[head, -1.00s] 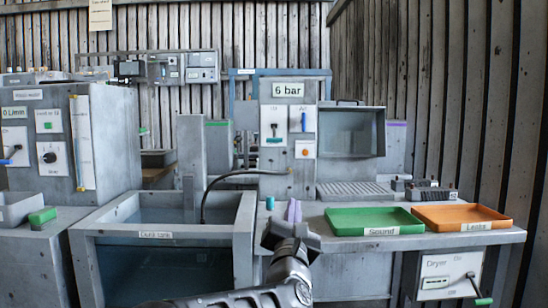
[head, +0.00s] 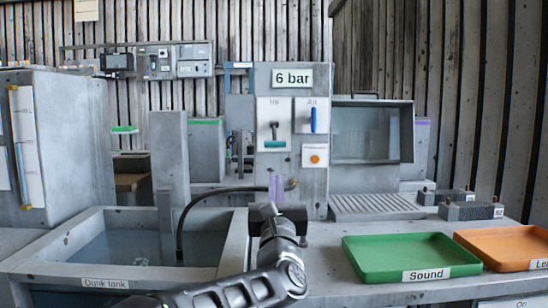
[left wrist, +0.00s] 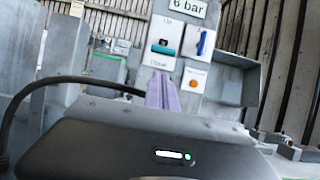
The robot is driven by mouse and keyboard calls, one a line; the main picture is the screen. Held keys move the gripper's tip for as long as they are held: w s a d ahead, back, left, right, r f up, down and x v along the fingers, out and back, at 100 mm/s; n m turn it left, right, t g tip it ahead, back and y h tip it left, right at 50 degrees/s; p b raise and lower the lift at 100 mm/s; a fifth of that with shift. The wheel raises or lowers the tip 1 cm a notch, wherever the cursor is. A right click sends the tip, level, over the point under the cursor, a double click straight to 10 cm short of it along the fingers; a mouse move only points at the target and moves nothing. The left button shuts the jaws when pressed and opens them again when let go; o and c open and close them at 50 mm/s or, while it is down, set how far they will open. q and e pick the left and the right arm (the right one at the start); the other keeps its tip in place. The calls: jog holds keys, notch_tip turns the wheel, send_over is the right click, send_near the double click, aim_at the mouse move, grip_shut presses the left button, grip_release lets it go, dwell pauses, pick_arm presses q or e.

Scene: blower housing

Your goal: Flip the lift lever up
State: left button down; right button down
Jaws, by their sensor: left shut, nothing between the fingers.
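The lift lever (head: 275,144) has a teal crossbar handle on a dark stem, on a white plate on the grey column under the "6 bar" sign. Its handle is at the low end of the plate, so it points down. It also shows in the left wrist view (left wrist: 163,50). My left gripper (head: 276,187) has purple fingers, shut and empty, pointing up below the lever plate. In the left wrist view its fingers (left wrist: 160,92) stand just below the plate, and any gap to it is hard to judge. My right gripper is in neither view.
A blue air lever (head: 313,120) is right of the lift lever, above an orange button (head: 315,159). A black hose (head: 181,222) arches over the dunk tank (head: 68,238) at left. A green tray (head: 410,258) and an orange tray (head: 510,248) lie at right.

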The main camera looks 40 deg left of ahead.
pick_arm(q)
jog(key=shift+s+d, duration=0.1)
jog(key=p, duration=0.2)
send_near(275, 135)
jog(key=w+a+f, duration=0.1)
jog(key=w+a, duration=0.2)
jog(key=w, duration=0.1)
jog(key=shift+s+f, duration=0.1)
dwell(0.5)
